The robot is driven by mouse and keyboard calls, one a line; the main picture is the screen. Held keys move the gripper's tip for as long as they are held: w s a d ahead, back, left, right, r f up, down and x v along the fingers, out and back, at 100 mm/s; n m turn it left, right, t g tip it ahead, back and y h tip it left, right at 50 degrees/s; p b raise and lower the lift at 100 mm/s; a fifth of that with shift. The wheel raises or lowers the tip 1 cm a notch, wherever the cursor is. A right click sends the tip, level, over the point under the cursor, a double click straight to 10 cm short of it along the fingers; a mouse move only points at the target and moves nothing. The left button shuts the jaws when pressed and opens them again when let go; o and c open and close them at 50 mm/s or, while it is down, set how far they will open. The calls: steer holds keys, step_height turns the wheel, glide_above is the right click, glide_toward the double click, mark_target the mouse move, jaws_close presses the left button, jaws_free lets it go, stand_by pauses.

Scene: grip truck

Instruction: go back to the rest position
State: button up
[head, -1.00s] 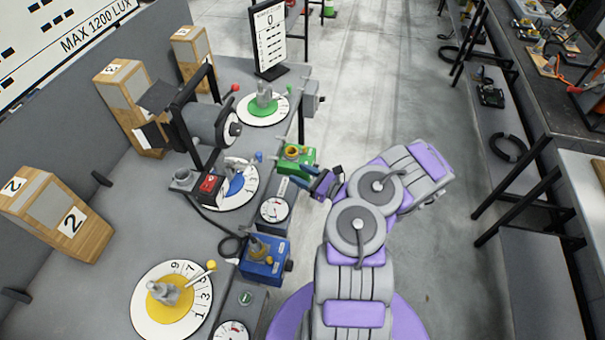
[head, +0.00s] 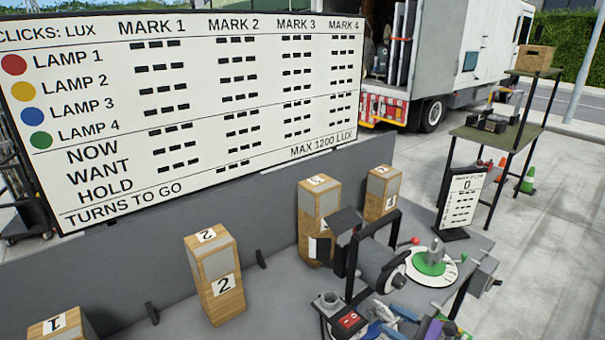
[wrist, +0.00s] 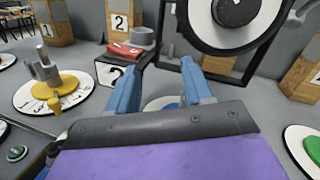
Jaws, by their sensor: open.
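My gripper (wrist: 162,88) shows in the wrist view with its two blue fingers apart and nothing between them. It is over the grey bench, in front of a box with a red switch (wrist: 125,50) and a black-framed lamp (wrist: 238,25). A blue dial (wrist: 165,102) is partly hidden under the fingers.
Numbered wooden blocks, such as block 2 (head: 215,275), stand along the bench. A green dial (head: 430,265) is at the right, and a yellow dial (wrist: 55,92) is left of my gripper. A large lamp board (head: 190,100) stands behind. Open floor (head: 530,270) lies at the right.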

steer(key=s+a+r+n+g+h, duration=0.1)
steer(key=s+a+r+n+g, duration=0.4)
steer(key=s+a+n+g, duration=0.3)
steer(key=s+a+r+n+g+h, duration=0.1)
steer(key=s+a+r+n+g, duration=0.55)
steer(key=a, duration=0.45)
steer(key=s+n+h, duration=0.5)
steer(key=s+h, duration=0.1)
steer(key=s, duration=0.6)
steer(key=s+d+r+n+t+h, duration=0.1)
steer(key=s+d+n+h, duration=0.1)
steer(key=s+d+h, duration=0.4)
steer(key=s+d, duration=0.1)
steer(key=d, duration=0.2)
steer(key=shift+r+n+h, duration=0.15)
steer(key=shift+n+h, duration=0.15)
steer(key=shift+n, duration=0.05)
steer(key=shift+d, duration=0.1)
